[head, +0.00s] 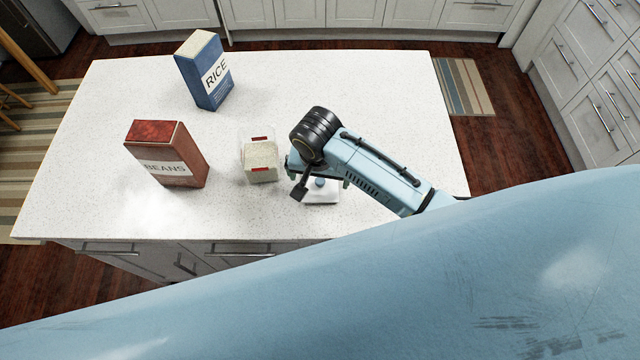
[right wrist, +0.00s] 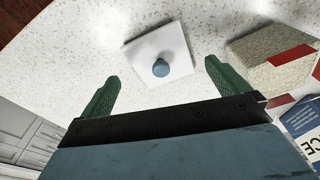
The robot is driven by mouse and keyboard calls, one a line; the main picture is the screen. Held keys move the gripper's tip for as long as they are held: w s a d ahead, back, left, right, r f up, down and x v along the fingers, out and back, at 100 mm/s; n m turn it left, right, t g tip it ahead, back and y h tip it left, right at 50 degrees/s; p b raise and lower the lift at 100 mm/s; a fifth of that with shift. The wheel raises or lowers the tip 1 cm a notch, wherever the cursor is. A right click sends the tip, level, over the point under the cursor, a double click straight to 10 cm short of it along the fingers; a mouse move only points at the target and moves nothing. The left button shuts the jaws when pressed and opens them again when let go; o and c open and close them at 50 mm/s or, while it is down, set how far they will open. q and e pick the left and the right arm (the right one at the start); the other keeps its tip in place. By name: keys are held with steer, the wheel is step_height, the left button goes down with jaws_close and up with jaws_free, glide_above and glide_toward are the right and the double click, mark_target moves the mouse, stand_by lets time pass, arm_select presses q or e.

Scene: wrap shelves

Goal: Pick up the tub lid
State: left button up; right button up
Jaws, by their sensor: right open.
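The tub lid (head: 322,194) is a white square plate with a round blue knob, lying on the white counter below my right gripper. It also shows in the right wrist view (right wrist: 174,50), ahead of the fingertips. My right gripper (head: 312,188) is open and empty; its two green fingers (right wrist: 162,76) stand apart on either side of the knob's line, with no visible contact on the lid. A clear tub (head: 261,163) of pale grains with red label marks stands left of the lid. It shows at the right in the right wrist view (right wrist: 268,58). My left gripper is not in view.
A red BEANS box (head: 167,154) stands at the left of the island counter (head: 100,105). A blue RICE box (head: 204,71) stands farther back. The counter behind the tub is clear. A large light-blue part of mine covers the lower right of the head view.

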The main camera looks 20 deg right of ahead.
mark_target(320, 180)
steer(key=f, duration=0.2)
steer(key=w+f, duration=0.1)
steer(key=shift+w+d+f, duration=0.1)
steer(key=shift+d+f, duration=0.05)
steer(key=shift+d, duration=0.15)
steer(key=shift+f, duration=0.55)
steer(key=c, duration=0.9)
steer(key=shift+o, duration=0.2)
steer(key=shift+r, duration=0.15)
